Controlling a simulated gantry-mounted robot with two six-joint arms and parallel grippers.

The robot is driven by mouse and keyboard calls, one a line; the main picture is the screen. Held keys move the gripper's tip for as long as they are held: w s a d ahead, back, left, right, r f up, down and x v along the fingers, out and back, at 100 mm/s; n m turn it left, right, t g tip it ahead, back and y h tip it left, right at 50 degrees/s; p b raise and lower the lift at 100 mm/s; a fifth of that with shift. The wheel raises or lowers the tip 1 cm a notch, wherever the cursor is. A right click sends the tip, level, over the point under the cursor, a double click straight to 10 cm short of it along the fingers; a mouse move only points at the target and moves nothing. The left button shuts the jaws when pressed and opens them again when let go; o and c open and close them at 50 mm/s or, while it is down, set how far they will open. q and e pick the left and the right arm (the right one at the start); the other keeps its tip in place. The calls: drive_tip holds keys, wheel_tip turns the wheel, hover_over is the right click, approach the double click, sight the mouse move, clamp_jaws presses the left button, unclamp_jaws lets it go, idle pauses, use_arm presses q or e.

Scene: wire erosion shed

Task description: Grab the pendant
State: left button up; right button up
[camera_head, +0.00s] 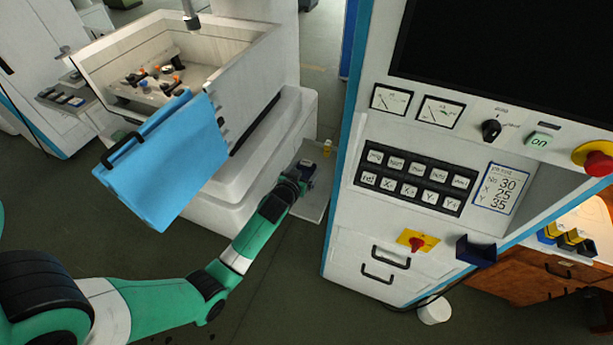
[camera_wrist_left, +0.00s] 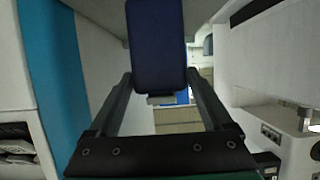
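The pendant seems to be a dark blue box-like piece (camera_wrist_left: 157,45), seen close up in the left wrist view with a small grey tab at its lower end. My left gripper (camera_wrist_left: 158,75) has one finger on each side of it, and the fingertips meet or nearly meet its side edges. Whether they press on it is unclear. In the head view my left gripper (camera_head: 301,178) is beside the small dark blue piece (camera_head: 309,166), at a grey shelf (camera_head: 311,208) low between the two machines. My right gripper is not in view.
The white control cabinet (camera_head: 345,235) stands close on the right, with an open-topped dark blue holder (camera_head: 476,251) on its front. The erosion machine (camera_head: 240,75) with its blue door (camera_head: 170,160) is on the left. Open floor lies in front.

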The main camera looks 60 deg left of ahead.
use_arm(q)
drive_tip(key=c, duration=1.2)
drive_tip(key=shift+r, duration=0.1)
